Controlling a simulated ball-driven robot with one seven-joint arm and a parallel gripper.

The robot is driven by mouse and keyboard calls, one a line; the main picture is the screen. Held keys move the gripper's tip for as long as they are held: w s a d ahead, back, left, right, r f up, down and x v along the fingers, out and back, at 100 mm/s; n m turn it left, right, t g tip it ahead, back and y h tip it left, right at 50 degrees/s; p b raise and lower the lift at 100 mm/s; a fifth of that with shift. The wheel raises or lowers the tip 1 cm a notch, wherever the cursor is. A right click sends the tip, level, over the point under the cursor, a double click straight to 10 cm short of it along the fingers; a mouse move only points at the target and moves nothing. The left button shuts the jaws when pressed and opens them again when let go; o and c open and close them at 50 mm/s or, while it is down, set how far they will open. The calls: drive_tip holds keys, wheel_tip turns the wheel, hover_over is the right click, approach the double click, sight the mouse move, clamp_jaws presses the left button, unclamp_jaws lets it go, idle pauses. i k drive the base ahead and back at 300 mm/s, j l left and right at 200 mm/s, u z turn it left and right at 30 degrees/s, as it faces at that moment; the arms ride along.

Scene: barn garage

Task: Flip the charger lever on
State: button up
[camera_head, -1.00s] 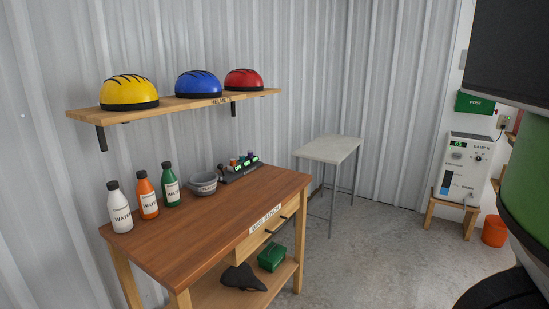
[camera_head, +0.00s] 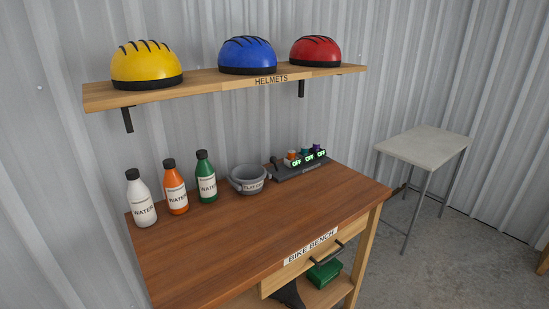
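The charger (camera_head: 300,168) is a dark unit at the back right of the bike bench (camera_head: 245,232). Several small coloured items, orange, teal and purple among them, stand in it. Green lit labels along its front appear to read OFF. My gripper is not in view.
A grey bowl (camera_head: 248,179) stands left of the charger, then green (camera_head: 206,178), orange (camera_head: 176,188) and white (camera_head: 140,200) water bottles. A helmet shelf (camera_head: 225,88) overhangs the bench. The bench front is clear. A grey table (camera_head: 425,146) stands right, with open floor (camera_head: 440,265).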

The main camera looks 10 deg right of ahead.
sight(273, 160)
drive_tip(key=i+l+u, duration=0.1)
drive_tip(key=i, duration=0.45)
drive_tip(key=i+l+u, duration=0.15)
drive_tip(key=i+l, duration=0.2)
drive_tip(key=i, duration=0.15)
